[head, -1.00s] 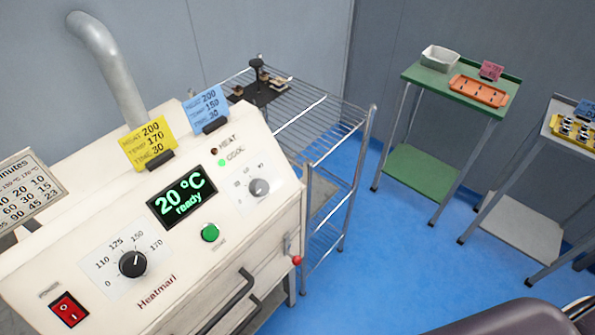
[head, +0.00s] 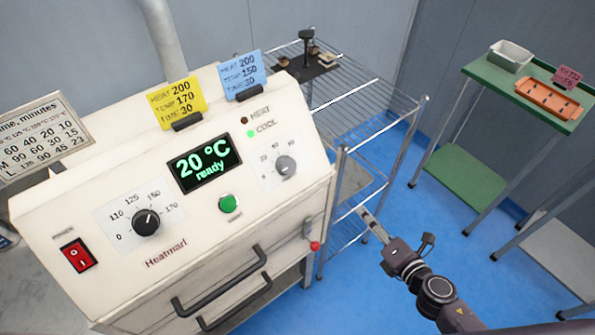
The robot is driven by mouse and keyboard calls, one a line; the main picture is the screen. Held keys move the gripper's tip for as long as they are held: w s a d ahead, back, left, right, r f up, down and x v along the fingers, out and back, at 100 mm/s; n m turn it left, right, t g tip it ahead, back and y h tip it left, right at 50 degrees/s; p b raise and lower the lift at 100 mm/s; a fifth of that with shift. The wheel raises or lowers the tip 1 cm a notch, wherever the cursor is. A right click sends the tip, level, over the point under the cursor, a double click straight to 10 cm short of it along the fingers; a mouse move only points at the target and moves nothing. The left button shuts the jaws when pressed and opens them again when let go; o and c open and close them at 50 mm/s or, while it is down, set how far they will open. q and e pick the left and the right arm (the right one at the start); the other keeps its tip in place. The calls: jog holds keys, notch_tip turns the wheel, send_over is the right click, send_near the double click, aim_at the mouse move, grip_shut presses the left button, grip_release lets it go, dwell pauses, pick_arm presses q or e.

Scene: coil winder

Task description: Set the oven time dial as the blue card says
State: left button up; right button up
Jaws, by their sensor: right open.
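The oven (head: 110,265) fills the left of the head view. Its time dial is the small grey knob (head: 285,165) at the panel's upper right; its pointer is too small to read surely. The blue card (head: 243,75) stands in a clip on the oven's top and reads HEAT 200, TEMP 150, TIME 30. The black temperature dial (head: 146,222) is at the panel's left. My right gripper (head: 366,217) is open and empty, to the right of and below the time dial, clear of the oven. My left gripper is not in view.
A yellow card (head: 177,103) and a minutes chart (head: 42,135) stand on the oven. The display (head: 205,163) reads 20 °C, ready. A green button (head: 229,204), handles (head: 222,300) and a red-tipped lever (head: 314,246) are on its front. A wire rack (head: 365,98) stands close on the right.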

jog(key=a+r+n+y, duration=0.4)
jog(key=a+r+n, duration=0.35)
jog(key=r, duration=0.45)
jog(key=n+y, duration=0.4)
jog(key=n, duration=0.7)
send_near(290, 166)
jog(key=shift+m+g, duration=0.25)
jog(key=shift+g, duration=0.05)
jog(key=p+x, duration=0.1)
jog(key=x, duration=0.2)
jog(key=p+x, duration=0.1)
jog(key=x, duration=0.3)
jog(key=shift+w+r+p, duration=0.15)
jog(key=shift+r+p, duration=0.1)
jog(key=shift+p, duration=0.15)
jog(key=shift+w+a+f, duration=0.15)
jog(key=shift+w+a, duration=0.25)
jog(key=c, duration=1.2)
jog(key=shift+o, duration=0.2)
